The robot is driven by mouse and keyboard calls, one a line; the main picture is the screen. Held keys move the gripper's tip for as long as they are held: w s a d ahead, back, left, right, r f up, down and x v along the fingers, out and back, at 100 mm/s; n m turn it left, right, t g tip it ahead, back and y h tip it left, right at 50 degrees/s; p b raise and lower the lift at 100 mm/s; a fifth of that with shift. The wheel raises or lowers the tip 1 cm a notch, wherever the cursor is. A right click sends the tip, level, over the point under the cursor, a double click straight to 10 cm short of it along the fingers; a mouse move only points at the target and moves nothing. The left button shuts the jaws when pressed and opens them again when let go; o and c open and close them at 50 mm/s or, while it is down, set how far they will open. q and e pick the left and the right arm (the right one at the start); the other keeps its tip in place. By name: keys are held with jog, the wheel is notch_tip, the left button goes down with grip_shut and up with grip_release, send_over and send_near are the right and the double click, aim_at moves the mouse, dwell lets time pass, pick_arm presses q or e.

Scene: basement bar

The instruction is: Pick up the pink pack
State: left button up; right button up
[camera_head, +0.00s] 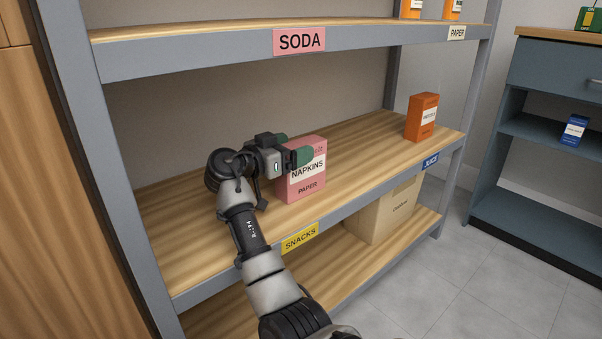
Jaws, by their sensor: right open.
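The pink pack (300,188), labelled NAPKINS and PAPER, stands upright on the middle wooden shelf (368,150). My right gripper (292,150) is open at the upper left part of the pack. Its green-tipped fingers overlap the pack's top left in the picture, one in front and one behind. I cannot tell whether they touch it. The gripper hides part of the pack's upper label. My left gripper is not in view.
An orange box (421,118) stands farther right on the same shelf. The upper shelf (200,45) bears a SODA label. A cardboard box (388,213) sits on the bottom shelf. A blue-grey cabinet (540,160) stands at the right. The shelf between the packs is clear.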

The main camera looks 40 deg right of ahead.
jog(key=c, duration=1.3)
jog(key=shift+c, duration=0.2)
